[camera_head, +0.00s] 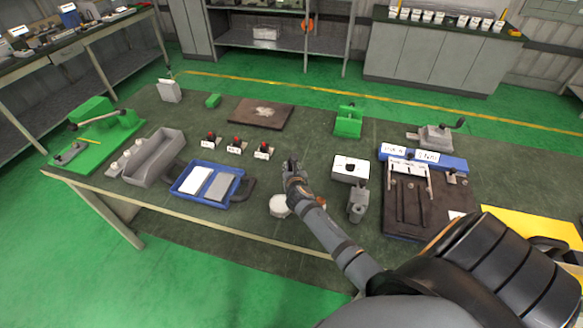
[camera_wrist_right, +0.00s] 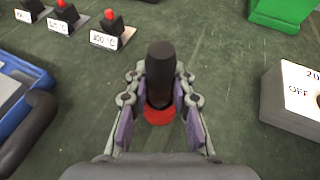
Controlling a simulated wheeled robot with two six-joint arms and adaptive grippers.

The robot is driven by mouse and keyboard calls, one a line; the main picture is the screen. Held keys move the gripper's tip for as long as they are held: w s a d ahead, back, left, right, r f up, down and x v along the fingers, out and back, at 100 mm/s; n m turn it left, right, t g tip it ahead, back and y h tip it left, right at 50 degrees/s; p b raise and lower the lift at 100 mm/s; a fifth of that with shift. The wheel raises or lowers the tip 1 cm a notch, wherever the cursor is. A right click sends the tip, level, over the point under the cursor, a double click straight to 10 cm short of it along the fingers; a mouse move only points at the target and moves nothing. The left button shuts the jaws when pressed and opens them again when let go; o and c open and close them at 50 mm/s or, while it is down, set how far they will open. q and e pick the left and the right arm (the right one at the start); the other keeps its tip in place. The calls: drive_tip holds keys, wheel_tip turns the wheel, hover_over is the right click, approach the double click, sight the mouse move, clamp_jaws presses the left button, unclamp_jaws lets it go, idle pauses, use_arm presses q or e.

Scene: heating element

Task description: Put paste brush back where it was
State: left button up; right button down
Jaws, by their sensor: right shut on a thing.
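My right gripper (camera_head: 293,170) is over the middle of the table, near its front half. In the right wrist view the gripper (camera_wrist_right: 160,100) is closed around a dark cylindrical handle with a red lower end, which I take to be the paste brush (camera_wrist_right: 160,70). The brush points roughly along the gripper, with its red end toward the table; I cannot tell whether it touches the surface. In the head view the gripper mostly hides it. A round whitish container (camera_head: 279,206) stands on the table just left of my right forearm. My left gripper is not in view.
Left of the gripper are a blue tray (camera_head: 183,181) with two plates and several red-topped buttons (camera_head: 236,146). Right of it are a white box marked OFF (camera_head: 350,169), a grey device (camera_head: 357,203) and a dark fixture board (camera_head: 398,224). The table behind the gripper has clear room.

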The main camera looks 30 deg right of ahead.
drive_tip(key=shift+f, duration=0.1)
drive_tip(key=c, duration=1.2)
unclamp_jaws()
drive_tip(key=shift+o, duration=0.2)
drive_tip(key=shift+s+r, duration=0.15)
drive_tip(key=shift+r, duration=0.05)
drive_tip(key=v, duration=1.1)
drive_tip(key=shift+s+a, duration=0.25)
